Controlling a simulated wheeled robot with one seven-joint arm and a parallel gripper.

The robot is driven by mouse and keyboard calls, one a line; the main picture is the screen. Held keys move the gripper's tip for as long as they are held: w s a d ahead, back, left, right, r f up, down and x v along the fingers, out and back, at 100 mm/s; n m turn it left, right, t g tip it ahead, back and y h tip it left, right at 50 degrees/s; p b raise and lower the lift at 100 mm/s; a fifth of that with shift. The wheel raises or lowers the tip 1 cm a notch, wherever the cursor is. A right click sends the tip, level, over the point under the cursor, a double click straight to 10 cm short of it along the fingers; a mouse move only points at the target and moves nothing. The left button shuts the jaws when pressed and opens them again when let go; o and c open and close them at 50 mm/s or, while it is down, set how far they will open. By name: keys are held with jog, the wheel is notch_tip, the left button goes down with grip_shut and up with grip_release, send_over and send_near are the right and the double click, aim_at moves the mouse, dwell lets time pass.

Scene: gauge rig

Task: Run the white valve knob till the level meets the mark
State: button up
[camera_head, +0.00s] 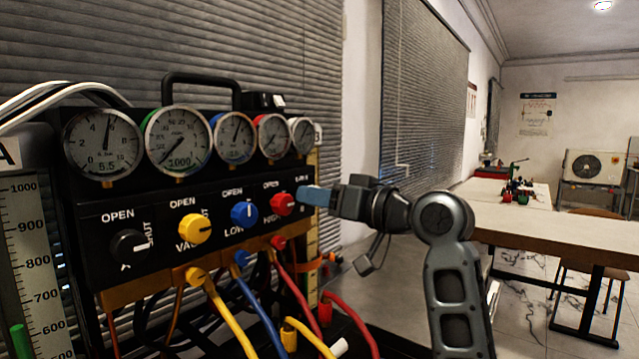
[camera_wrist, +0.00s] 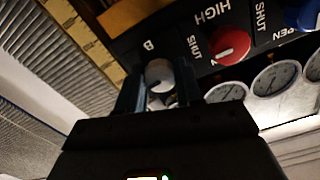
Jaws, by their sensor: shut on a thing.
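The white valve knob (camera_wrist: 159,74) is at the end of the black panel, beside the letter B, in the wrist view. My gripper (camera_wrist: 158,86) has a finger on either side of the knob and is shut on it. In the head view my gripper (camera_head: 305,196) reaches the panel's right end from the right, and its blue-looking finger hides the white knob. A yellow scale column (camera_head: 312,225), with a B plate above it, stands just behind that end. An orange clip (camera_head: 318,263) sits low beside it. I cannot make out the level or the mark there.
Black (camera_head: 129,246), yellow (camera_head: 194,228), blue (camera_head: 244,213) and red (camera_head: 283,204) knobs line the panel below several dial gauges (camera_head: 178,141). Coloured hoses (camera_head: 225,315) hang below. Scale A (camera_head: 35,250) stands at the left. A wooden table (camera_head: 530,232) is at the right.

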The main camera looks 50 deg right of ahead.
jog(key=shift+m+p, duration=0.55)
jog(key=shift+m, duration=0.45)
jog(key=o, duration=1)
jog(key=shift+o, duration=0.2)
jog(key=s+b, duration=0.1)
jog(key=s, duration=0.6)
jog(key=shift+s+b, duration=0.3)
jog(key=shift+s, duration=0.1)
jog(key=shift+d, duration=0.1)
